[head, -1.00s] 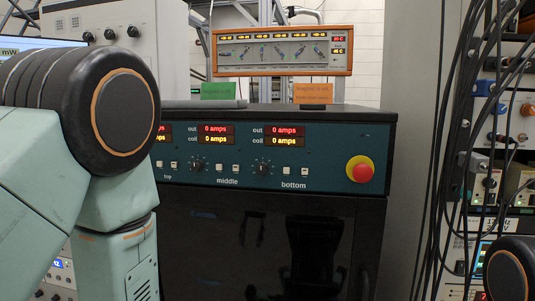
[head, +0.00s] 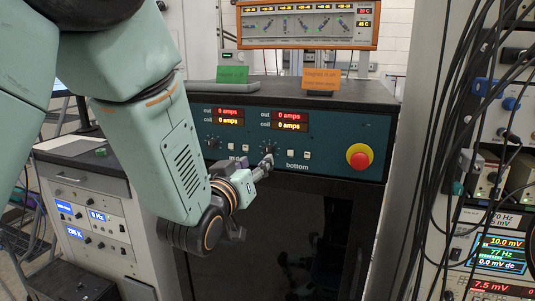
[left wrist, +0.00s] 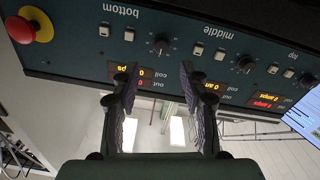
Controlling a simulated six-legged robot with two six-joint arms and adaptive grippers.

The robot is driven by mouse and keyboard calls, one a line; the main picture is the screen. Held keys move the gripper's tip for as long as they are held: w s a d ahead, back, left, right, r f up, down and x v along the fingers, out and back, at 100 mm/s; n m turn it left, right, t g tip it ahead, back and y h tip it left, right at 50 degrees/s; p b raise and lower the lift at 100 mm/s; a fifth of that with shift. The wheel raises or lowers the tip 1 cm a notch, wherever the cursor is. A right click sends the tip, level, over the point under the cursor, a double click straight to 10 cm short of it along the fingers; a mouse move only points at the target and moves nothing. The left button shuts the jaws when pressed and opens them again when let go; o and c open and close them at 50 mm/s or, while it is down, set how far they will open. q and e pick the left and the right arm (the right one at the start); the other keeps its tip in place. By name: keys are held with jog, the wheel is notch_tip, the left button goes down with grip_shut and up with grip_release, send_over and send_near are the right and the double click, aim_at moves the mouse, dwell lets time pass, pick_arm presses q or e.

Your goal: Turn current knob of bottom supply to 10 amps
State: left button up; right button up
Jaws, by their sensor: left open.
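The bottom supply's current knob (head: 269,149) is a small black dial on the teal panel, left of the "bottom" label. It also shows in the left wrist view (left wrist: 161,44), where the panel appears upside down. Its red "out" display (head: 290,116) and yellow "coil" display (head: 289,126) both read 0 amps. My left gripper (head: 266,163) is at the panel, just below the knob in the head view, and partly covers that area. In the left wrist view its fingers (left wrist: 157,78) are spread and empty, with the knob beyond the gap. Contact cannot be told. My right gripper is out of view.
A red stop button (head: 359,156) on yellow sits right of the knob. Small white switches (head: 284,153) are close beside it. The middle knob (head: 211,142) is to the left. Black cables (head: 440,130) hang in front of the right rack.

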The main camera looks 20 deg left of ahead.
aim_at(267, 151)
pick_arm(q)
jog(key=w+p, duration=0.1)
jog(key=w, duration=0.5)
jog(key=shift+w+d, duration=0.15)
jog(key=shift+w, duration=0.2)
jog(key=shift+w+a, duration=0.2)
jog(key=shift+w, duration=0.1)
jog(key=shift+f, duration=0.1)
jog(key=shift+d, duration=0.15)
jog(key=shift+d, duration=0.1)
jog(key=c, duration=0.3)
grip_shut()
